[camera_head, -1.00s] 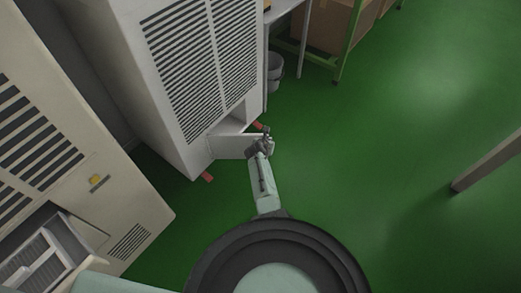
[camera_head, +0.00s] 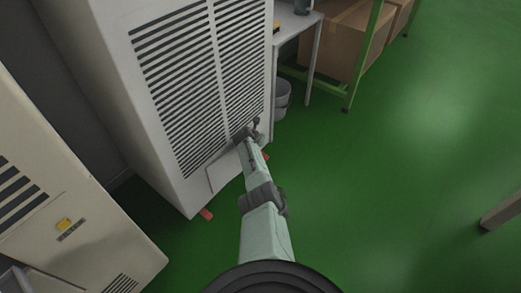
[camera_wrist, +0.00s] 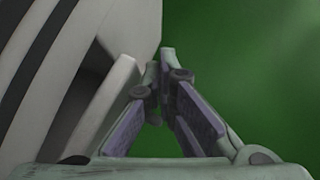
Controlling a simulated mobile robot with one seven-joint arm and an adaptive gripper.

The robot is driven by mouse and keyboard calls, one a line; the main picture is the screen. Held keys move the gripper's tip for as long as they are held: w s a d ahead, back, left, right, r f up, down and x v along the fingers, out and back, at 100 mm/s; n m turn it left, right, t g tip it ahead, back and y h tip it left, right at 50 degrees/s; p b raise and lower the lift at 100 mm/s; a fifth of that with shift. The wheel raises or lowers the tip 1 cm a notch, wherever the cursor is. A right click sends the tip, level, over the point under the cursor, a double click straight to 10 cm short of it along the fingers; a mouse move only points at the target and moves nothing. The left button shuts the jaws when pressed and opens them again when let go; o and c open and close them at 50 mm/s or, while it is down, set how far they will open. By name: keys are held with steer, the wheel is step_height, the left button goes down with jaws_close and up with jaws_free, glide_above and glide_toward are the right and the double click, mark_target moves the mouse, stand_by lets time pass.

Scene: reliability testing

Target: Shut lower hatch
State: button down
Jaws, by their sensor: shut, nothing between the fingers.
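The lower hatch (camera_head: 222,172) is a pale flat panel at the bottom of the tall white cabinet (camera_head: 160,150), below its slatted vents. In the wrist view the hatch (camera_wrist: 95,110) is a light panel on the left, with a dark gap behind its upper end, so it stands ajar. My gripper (camera_head: 253,127) is at the hatch's right side, close to the cabinet front, and it hides part of the hatch. In the wrist view my gripper (camera_wrist: 161,54) is shut and empty, its tips pointing past the panel's right side. I cannot tell whether it touches the hatch.
A beige cabinet (camera_head: 75,225) stands at the left. A grey bin (camera_head: 283,95) and a white table (camera_head: 297,22) are behind the white cabinet's right side. Boxes (camera_head: 345,40) sit on a green-framed rack. The green floor on the right is mostly clear.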

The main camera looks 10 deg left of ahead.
steer(key=shift+w+a+b, duration=0.7)
steer(key=shift+a+b, duration=0.1)
steer(key=shift+a, duration=0.05)
steer(key=shift+r, duration=0.1)
